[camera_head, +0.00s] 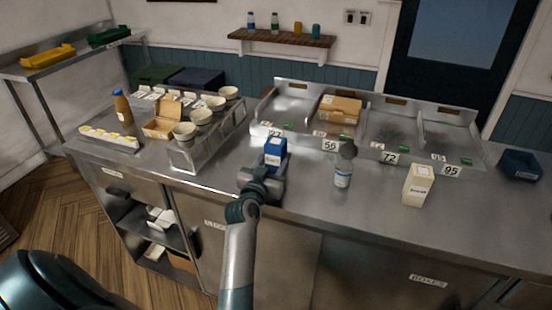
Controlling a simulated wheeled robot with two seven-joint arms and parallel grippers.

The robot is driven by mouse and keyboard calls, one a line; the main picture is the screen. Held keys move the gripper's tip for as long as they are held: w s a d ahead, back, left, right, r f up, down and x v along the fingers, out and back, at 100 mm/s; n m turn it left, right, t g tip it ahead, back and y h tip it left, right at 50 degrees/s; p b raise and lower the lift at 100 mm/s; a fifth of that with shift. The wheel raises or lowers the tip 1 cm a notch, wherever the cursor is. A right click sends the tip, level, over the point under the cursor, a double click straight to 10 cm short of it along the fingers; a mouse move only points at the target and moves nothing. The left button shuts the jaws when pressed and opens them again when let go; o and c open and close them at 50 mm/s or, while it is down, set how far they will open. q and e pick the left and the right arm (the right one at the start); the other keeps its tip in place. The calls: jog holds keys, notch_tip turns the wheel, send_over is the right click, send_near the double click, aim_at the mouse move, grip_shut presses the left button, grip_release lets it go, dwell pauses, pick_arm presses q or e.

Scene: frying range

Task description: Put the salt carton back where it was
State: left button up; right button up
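A blue and white carton (275,152), which looks like the salt carton, is upright at the counter's front, left of the middle. My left gripper (266,180) is low over the counter, right at the carton's near side. The gripper body hides the carton's lower part and the fingers, so I cannot tell whether they are closed on it or whether the carton touches the counter. A cream carton (418,186) stands at the right; its small label is not readable. My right gripper is not in view.
A dark-capped bottle (343,167) stands between the cartons. Behind is a divided steel tray (360,153) with number tags and a cardboard box (340,109). Cups fill a rack (207,150) at left. A dark blue bin (521,165) sits far right. Counter between bottle and cream carton is clear.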

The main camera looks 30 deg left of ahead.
pick_arm(q)
jog(key=o, duration=0.7)
jog(key=shift+f, duration=0.15)
jog(key=o, duration=0.4)
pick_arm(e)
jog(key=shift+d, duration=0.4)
pick_arm(q)
jog(key=b+v, duration=0.2)
jog(key=v, duration=0.8)
jog(key=shift+s, duration=0.4)
jog(key=shift+s+d, duration=0.15)
jog(key=shift+s, duration=0.45)
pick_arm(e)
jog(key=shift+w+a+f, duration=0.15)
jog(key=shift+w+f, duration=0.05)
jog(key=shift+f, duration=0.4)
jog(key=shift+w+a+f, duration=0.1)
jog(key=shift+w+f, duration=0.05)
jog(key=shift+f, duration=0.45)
